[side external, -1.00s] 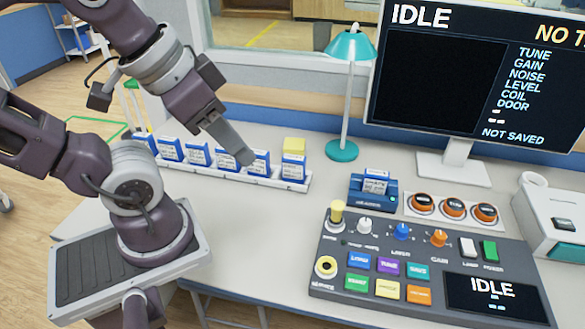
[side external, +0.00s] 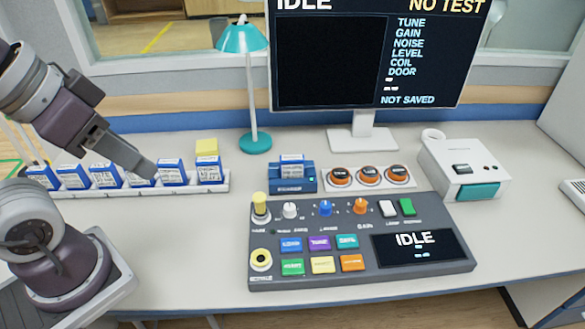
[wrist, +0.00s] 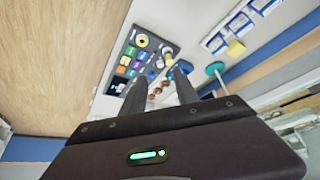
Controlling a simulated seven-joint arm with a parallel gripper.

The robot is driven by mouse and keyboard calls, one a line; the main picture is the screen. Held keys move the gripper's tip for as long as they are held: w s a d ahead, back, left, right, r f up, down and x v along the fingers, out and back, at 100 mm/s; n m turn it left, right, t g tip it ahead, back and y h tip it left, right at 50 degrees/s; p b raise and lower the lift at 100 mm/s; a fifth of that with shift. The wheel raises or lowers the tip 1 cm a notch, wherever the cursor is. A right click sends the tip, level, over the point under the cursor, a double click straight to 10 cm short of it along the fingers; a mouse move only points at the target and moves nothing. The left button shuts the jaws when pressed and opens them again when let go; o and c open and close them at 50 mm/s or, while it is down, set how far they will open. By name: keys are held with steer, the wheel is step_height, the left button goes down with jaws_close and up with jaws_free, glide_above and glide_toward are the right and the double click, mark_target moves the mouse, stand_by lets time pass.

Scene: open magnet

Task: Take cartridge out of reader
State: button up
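The reader (side external: 292,184) is a small blue box on the desk, behind the console. A cartridge (side external: 292,160) with a white label stands upright in its top. My gripper (side external: 146,170) is in the air to the left of the reader, in front of the cartridge rack as seen from the side, and is empty. In the wrist view its two fingers (wrist: 160,92) stand apart with a clear gap. The reader is small and hard to make out in the wrist view.
A white rack (side external: 215,187) holds several blue cartridges left of the reader. A teal lamp (side external: 254,142) stands behind, three orange-topped knobs (side external: 368,176) to the right. The grey console (side external: 340,278) lies in front, and a monitor (side external: 362,132) stands behind.

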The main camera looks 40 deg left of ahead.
steer(key=o, duration=0.4)
steer(key=shift+c, duration=0.2)
